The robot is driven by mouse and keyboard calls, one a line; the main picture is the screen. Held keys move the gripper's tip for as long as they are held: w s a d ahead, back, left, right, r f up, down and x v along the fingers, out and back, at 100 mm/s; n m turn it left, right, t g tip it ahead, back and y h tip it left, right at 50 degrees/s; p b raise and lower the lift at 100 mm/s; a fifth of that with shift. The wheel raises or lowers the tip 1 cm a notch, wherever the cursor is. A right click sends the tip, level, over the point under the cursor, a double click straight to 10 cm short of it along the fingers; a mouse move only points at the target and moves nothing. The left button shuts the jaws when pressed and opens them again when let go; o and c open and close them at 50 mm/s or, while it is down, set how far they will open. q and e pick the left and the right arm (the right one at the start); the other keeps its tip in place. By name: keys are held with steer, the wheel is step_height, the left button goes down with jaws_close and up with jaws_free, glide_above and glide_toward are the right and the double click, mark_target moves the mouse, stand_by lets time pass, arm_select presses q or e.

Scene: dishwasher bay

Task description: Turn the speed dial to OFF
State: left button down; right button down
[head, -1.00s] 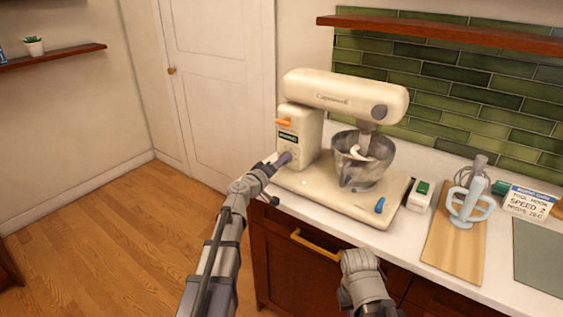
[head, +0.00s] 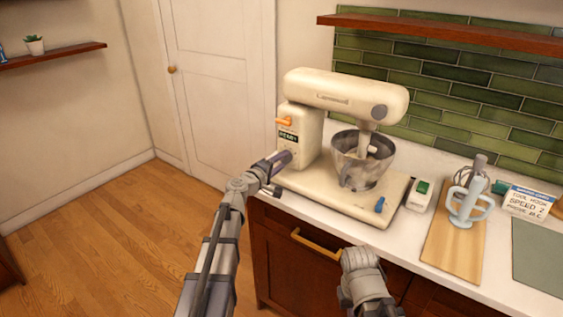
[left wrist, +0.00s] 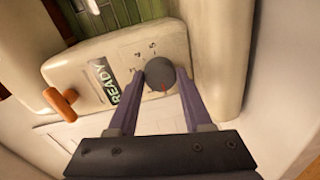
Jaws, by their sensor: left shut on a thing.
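The cream stand mixer (head: 340,92) stands on the counter. Its round grey speed dial (left wrist: 160,74) is on the control panel (left wrist: 120,75), beside a green strip display (left wrist: 104,80) reading READY. My left gripper (left wrist: 161,72) is shut on the dial, with one finger on each side. A red mark on the dial points towards the bottom of the left wrist view. The dial's printed marks are too small to read surely. In the head view my left gripper (head: 286,158) hides the dial. My right gripper (head: 362,268) is low in the head view, its fingertips not visible.
An orange lever (left wrist: 60,104) sticks out beside the display. The steel bowl (head: 362,172) hangs under the mixer head. A green-topped white box (head: 420,195), a cutting board (head: 452,240) and a sign (head: 528,203) reading SPEED 2 stand to the right.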

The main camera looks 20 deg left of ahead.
arm_select(q)
steer(key=shift+c, duration=1.6)
jaws_free()
steer(key=shift+s, duration=0.15)
steer(key=v, duration=0.7)
steer(key=shift+s+a+p, duration=0.15)
steer(key=shift+s+p, duration=0.15)
steer(key=shift+p, duration=0.05)
